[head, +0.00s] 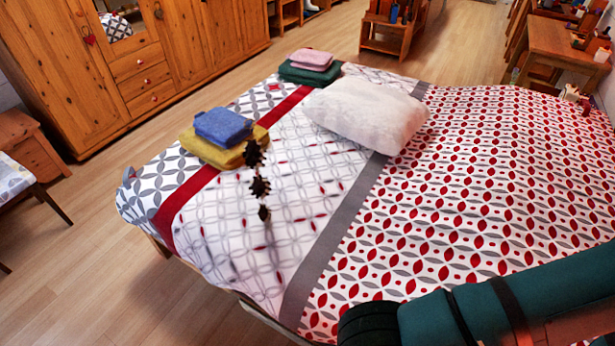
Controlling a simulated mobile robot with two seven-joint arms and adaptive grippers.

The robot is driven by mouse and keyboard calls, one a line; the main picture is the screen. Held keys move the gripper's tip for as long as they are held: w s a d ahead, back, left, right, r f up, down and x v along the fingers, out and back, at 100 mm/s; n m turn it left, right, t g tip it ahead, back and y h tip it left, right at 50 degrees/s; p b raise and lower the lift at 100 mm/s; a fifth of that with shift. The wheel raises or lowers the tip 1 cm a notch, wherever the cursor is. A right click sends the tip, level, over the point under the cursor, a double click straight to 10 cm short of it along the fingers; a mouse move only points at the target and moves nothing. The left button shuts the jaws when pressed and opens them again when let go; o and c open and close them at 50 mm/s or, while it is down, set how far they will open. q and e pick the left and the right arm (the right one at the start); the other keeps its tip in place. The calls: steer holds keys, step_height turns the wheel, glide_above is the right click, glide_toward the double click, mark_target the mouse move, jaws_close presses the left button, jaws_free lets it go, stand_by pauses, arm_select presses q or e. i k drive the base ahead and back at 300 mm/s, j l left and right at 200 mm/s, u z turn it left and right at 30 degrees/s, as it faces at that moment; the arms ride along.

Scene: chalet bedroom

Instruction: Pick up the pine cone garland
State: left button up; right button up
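The pine cone garland (260,187) shows in the head view as a short line of dark brown cones over the left part of the bed (335,232). Its top cone overlaps the yellow folded towel in the picture, and the line runs down toward the bed's near edge. A thin dark line continues below the lowest cone. I cannot tell whether the garland lies on the cover or hangs above it. Neither of my grippers is in view.
A blue towel (223,127) lies on the yellow towel (213,153). A white pillow (365,115) and pink and green towels (311,60) are farther back.

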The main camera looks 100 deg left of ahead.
mark_target(260, 186)
steer(key=k+j, duration=0.15)
steer(key=k, duration=0.75)
steer(key=k+u, duration=0.2)
steer(key=u, duration=2.75)
steer(key=i+j+z, duration=0.1)
steer(key=j+z, duration=0.15)
steer(key=i+j+z, duration=0.1)
steer(key=j+z, duration=0.15)
steer(key=j, duration=0.15)
